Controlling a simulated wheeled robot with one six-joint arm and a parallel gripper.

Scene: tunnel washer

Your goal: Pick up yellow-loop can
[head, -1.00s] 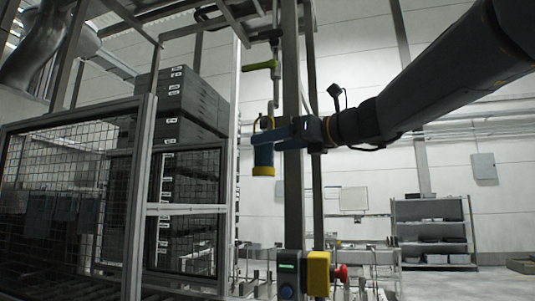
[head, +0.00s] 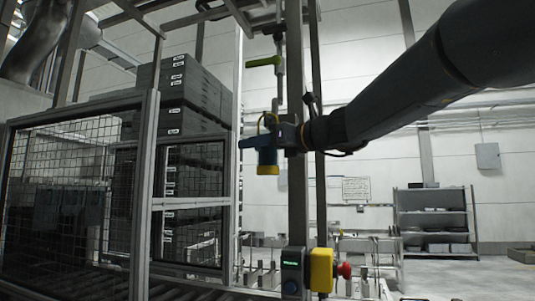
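I cannot tell whether the fingers press on the can.
A mesh-fenced enclosure (head: 75,200) is at left. A shelf rack (head: 436,220) stands back right.

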